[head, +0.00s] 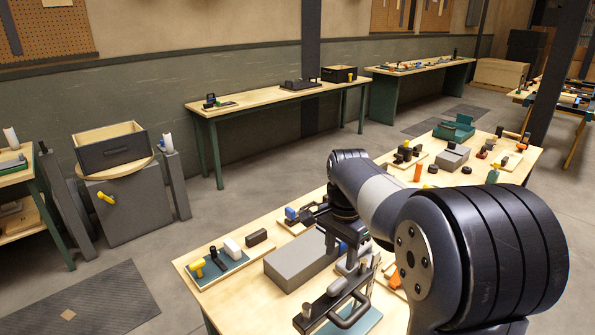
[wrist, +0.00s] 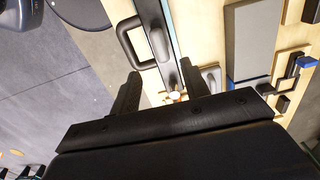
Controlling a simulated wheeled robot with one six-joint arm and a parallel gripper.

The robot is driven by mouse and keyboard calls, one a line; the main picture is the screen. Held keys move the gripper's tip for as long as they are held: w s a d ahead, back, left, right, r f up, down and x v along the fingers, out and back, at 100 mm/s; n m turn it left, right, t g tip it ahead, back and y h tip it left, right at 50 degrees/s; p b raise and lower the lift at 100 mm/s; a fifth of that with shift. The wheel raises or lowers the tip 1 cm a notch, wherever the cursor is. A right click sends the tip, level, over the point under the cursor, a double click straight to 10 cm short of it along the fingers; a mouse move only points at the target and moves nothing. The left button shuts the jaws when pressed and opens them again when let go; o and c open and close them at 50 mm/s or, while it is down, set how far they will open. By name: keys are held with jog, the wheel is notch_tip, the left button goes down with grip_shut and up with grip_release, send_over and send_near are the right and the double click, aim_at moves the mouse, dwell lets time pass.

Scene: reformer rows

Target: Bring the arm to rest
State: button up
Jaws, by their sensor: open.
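My arm (head: 375,190) reaches from the right foreground of the head view over the near workbench (head: 215,305), bent, with its wrist end hanging down above the bench. My gripper (wrist: 158,82) shows in the wrist view with its two dark fingers spread apart. I see nothing held between them. Beyond the fingers lie a dark bar with a loop handle (wrist: 128,42) and a grey block (wrist: 250,40). In the head view the fingertips are hard to make out against the dark tools below.
The bench holds a grey block (head: 300,262), a black handled tool (head: 335,305), a green tool board (head: 222,268) and an orange cylinder (head: 418,172). An open crate (head: 113,150) stands on a round top at left.

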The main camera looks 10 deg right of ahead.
aim_at(337, 282)
notch_tip(337, 282, down, 9)
jog(key=shift+f, duration=0.1)
dwell(0.5)
